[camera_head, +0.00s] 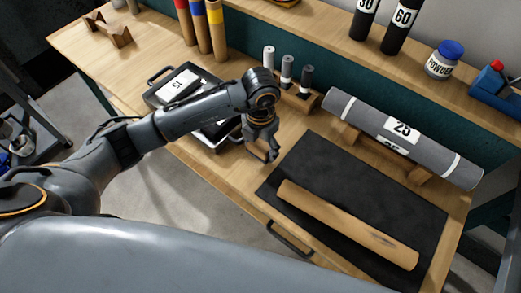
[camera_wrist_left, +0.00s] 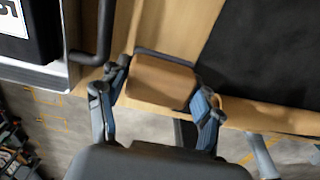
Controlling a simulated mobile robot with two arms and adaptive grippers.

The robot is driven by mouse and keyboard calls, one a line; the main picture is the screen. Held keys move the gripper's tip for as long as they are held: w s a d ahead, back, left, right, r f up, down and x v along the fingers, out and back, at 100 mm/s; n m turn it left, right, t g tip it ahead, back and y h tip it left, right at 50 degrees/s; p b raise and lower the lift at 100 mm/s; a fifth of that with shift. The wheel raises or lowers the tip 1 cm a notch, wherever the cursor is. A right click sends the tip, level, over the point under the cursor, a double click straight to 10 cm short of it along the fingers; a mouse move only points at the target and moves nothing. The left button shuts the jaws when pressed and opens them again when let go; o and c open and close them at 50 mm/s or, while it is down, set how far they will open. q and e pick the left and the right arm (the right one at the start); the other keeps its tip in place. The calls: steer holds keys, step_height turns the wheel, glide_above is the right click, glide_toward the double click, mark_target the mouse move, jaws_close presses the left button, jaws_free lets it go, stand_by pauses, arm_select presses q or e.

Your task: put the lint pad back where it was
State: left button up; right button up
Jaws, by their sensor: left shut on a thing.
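My left gripper (camera_head: 263,151) is over the bench, between the tray and the black mat. In the left wrist view, its two fingers (camera_wrist_left: 160,84) are shut on a tan block with a dark far edge, which I take to be the lint pad (camera_wrist_left: 160,80). The pad's underside is hidden, and in the head view I cannot make it out clearly among the fingers. It appears near the bench's front edge; I cannot tell whether it touches the bench. My right gripper is not in view.
A black tray (camera_head: 152,97) with handles is left of the gripper. A black mat (camera_head: 320,150) with a tan roll (camera_head: 345,223) lies to the right. A grey roll (camera_head: 360,112) rests on wooden cradles behind.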

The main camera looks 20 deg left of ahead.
mark_target(260, 152)
arm_select(q)
step_height(260, 152, down, 2)
steer(key=shift+f+p, duration=0.2)
steer(key=shift+p, duration=0.35)
steer(key=shift+f, duration=0.4)
steer(key=shift+w+f, duration=0.1)
steer(key=shift+f, duration=0.05)
steer(key=o, duration=0.8)
steer(key=shift+o, duration=0.2)
